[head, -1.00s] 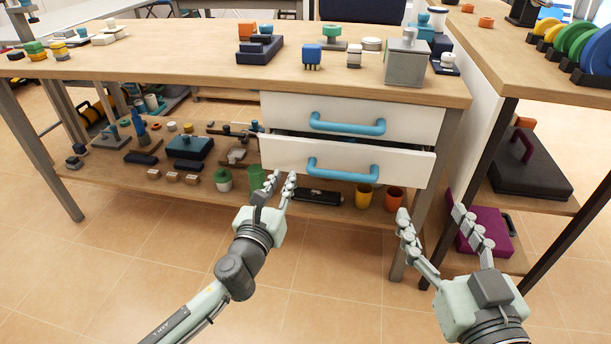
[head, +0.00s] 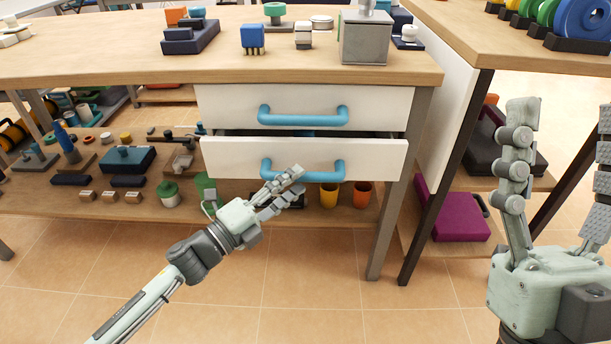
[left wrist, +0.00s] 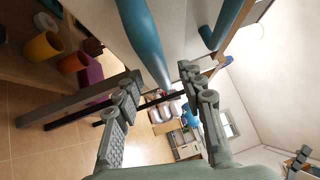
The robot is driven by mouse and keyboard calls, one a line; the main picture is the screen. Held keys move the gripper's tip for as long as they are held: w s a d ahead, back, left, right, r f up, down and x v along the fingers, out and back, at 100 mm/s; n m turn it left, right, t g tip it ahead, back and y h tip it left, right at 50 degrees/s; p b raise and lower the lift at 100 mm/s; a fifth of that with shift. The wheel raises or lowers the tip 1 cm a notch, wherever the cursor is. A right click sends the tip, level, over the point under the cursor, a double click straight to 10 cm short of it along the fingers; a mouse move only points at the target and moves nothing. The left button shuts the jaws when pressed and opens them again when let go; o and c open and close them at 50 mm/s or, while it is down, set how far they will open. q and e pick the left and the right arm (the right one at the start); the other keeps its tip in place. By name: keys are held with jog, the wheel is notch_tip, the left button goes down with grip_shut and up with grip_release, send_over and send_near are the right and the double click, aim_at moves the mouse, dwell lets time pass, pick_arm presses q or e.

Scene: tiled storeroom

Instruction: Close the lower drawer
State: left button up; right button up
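The lower drawer (head: 240,160) has a white front and a blue bar handle (head: 330,170). It stands a little way out, with a dark gap above its front. My left gripper (head: 297,182) is at the lower handle, covering part of it in the head view. In the left wrist view, its fingers (left wrist: 163,97) are apart, with the blue handle (left wrist: 143,38) reaching toward the space between them. I cannot tell whether they touch it. My right gripper (head: 565,108) is open and empty at the right, in front of the side shelf.
The upper drawer (head: 370,107) with its own blue handle looks shut. A yellow cup (head: 328,196) and an orange cup (head: 362,195) stand on the shelf below. A table leg (head: 385,225) is right of the drawers. The tiled floor in front is clear.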

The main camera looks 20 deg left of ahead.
aim_at(303, 177)
pick_arm(q)
jog(key=shift+x, duration=1.65)
jog(key=shift+c, duration=0.3)
grip_shut()
